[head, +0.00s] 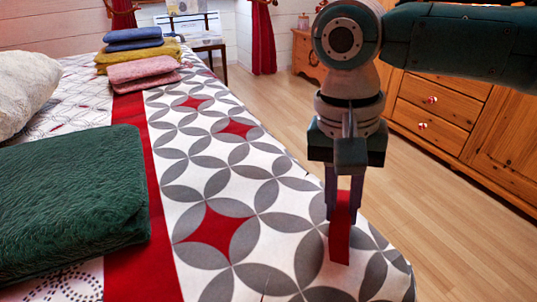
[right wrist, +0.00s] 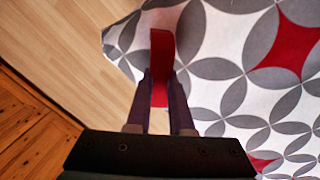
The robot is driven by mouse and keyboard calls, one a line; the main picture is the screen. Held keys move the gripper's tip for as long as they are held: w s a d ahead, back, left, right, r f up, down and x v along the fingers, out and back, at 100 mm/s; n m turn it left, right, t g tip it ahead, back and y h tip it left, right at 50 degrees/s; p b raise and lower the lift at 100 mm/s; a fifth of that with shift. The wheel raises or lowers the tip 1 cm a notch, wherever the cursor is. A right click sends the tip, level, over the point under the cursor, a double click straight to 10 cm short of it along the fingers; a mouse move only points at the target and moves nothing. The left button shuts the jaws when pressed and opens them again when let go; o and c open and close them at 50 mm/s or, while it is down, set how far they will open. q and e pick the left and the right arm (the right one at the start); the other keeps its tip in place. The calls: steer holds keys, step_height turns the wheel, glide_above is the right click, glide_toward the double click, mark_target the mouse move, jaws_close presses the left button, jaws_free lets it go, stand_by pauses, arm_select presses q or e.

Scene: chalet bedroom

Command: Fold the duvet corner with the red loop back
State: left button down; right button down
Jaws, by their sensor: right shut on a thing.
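The duvet (head: 265,215) is white with grey petal rings and red diamonds, and lies flat over the bed. The red loop (head: 340,240) stands up at its near right corner. My right gripper (head: 338,205) points down over that corner and is shut on the red loop. In the right wrist view the red loop (right wrist: 161,60) shows between the fingers (right wrist: 160,100), with the duvet corner (right wrist: 125,45) around and beyond it. The corner looks flat, not folded. My left gripper is not in view.
A dark green folded blanket (head: 70,200) lies on the left of the bed, near a white pillow (head: 22,90). Folded towels (head: 143,72) are stacked at the far end. A wooden dresser (head: 440,110) stands right, across bare floor (head: 290,100).

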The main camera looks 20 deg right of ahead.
steer(key=shift+a+r, duration=0.1)
steer(key=shift+w, duration=0.1)
steer(key=shift+w+a+r+h, duration=0.15)
steer(key=shift+a+r+h, duration=0.05)
steer(key=shift+r+h, duration=0.1)
steer(key=shift+w+a+r+g+h, duration=0.4)
steer(key=shift+a+g, duration=0.05)
steer(key=shift+g, duration=0.05)
